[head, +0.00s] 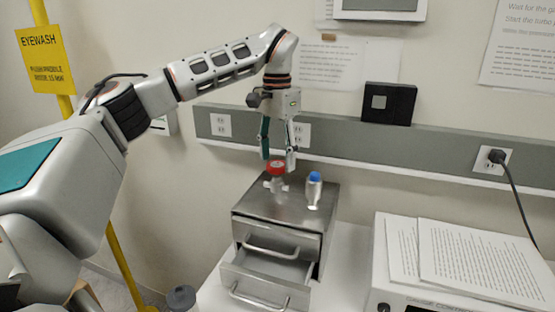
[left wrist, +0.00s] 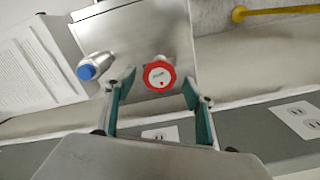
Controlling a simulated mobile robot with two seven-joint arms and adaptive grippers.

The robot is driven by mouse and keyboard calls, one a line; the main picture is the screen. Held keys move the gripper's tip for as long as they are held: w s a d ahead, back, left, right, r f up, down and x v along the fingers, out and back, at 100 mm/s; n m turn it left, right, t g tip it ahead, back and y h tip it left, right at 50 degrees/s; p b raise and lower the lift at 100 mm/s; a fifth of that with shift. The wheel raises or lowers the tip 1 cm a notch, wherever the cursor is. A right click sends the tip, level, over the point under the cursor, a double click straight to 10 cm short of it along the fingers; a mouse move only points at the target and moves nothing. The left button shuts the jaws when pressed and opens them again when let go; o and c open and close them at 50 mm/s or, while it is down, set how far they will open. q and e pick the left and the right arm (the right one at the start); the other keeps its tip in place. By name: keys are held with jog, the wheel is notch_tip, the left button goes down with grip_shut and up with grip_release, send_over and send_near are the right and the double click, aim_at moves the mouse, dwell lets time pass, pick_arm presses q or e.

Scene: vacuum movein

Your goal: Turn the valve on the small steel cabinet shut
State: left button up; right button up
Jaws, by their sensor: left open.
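The small steel cabinet (head: 295,208) stands on a white surface. A valve with a red round knob (head: 276,167) is on its top, toward the left. In the left wrist view the red knob (left wrist: 159,76) lies between and just beyond the fingertips. My left gripper (head: 278,162) points down over the valve, open, with a finger on either side of the knob in the picture. Whether the fingers touch the knob cannot be told. In the left wrist view my left gripper (left wrist: 160,90) shows both green-sided fingers apart. My right gripper is not in view.
A blue-capped fitting (head: 314,188) stands on the cabinet top, right of the valve. A cabinet drawer (head: 266,272) is pulled partly out. Printed papers (head: 480,262) lie on a device at right. A grey wall rail with sockets (head: 345,143) runs behind. A yellow pole (head: 125,265) stands at left.

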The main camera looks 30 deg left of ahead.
pick_arm(q)
jog(key=shift+f, duration=0.65)
jog(key=c, duration=1.1)
jog(key=shift+m, duration=0.3)
